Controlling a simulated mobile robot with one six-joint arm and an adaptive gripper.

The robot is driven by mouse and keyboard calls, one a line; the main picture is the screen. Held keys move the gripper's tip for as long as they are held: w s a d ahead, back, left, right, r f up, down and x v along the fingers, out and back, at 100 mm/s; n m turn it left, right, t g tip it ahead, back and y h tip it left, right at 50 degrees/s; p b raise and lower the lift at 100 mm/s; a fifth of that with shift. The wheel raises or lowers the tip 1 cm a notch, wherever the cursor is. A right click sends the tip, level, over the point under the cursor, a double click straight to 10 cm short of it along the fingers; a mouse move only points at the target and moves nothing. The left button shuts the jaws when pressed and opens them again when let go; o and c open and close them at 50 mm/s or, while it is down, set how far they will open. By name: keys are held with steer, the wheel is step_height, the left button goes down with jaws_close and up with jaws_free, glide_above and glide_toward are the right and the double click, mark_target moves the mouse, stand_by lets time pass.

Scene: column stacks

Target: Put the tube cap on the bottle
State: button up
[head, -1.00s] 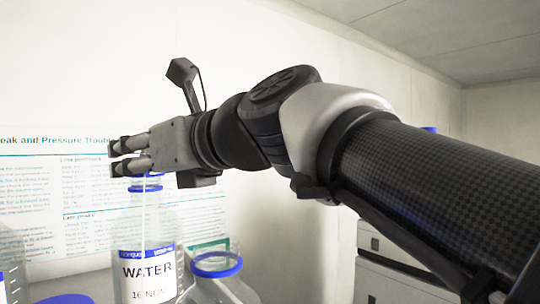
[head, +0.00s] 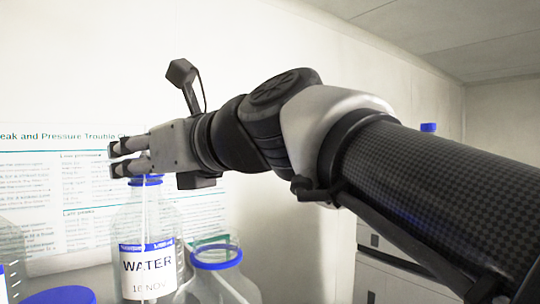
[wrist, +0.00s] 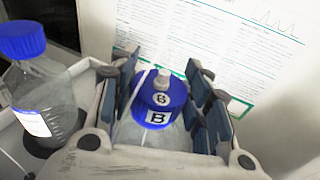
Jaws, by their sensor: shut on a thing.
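The bottle (head: 150,225) is clear, with a white WATER label, and stands upright below my gripper (head: 118,158) in the head view. The blue tube cap (wrist: 160,98) marked B lies between my fingers in the wrist view, with a small grey fitting on top and a thin white tube beside it. My gripper is shut on the tube cap. In the head view, blue shows at the bottle's mouth just under the fingers, and a thin tube shows inside the bottle. I cannot tell whether the cap is seated on the neck.
An open bottle with a blue ring (head: 216,257) stands close at the right. A blue lid (head: 64,297) is at the lower left. A blue-capped bottle (wrist: 40,90) stands left in the wrist view. A printed poster (head: 70,190) hangs on the wall behind.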

stand_by(0.3)
steer(key=o, duration=1)
steer(key=v, duration=1.2)
